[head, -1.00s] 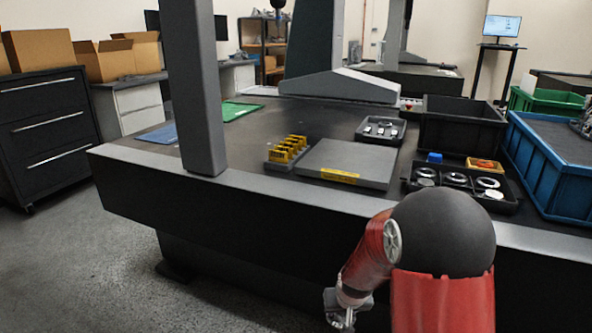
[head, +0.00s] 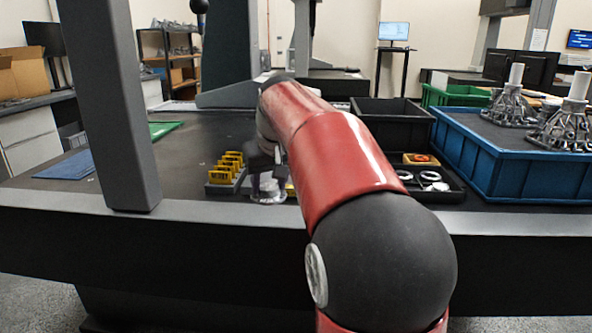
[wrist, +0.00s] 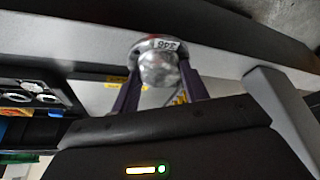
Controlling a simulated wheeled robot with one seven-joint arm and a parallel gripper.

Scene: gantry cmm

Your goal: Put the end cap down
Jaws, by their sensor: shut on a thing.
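My gripper (head: 267,180) hangs over the front edge of the dark table, just right of a rack of yellow blocks. It is shut on the end cap (head: 268,197), a round silvery metal part at the fingertips. In the wrist view the end cap (wrist: 157,48) sits between the two purple-grey fingers, showing a flanged rim with marked characters and a rounded boss. I cannot tell whether the cap touches anything below. The grey plate seen earlier is mostly hidden behind my arm in the head view; a pale plate (wrist: 95,98) with a yellow label lies beneath in the wrist view.
The yellow block rack (head: 226,172) stands close left of my gripper. A black tray with metal rings (head: 452,192) lies right of my arm, beside a large blue bin (head: 530,170). A grey upright (head: 112,110) rises at the left. Black and green bins stand behind.

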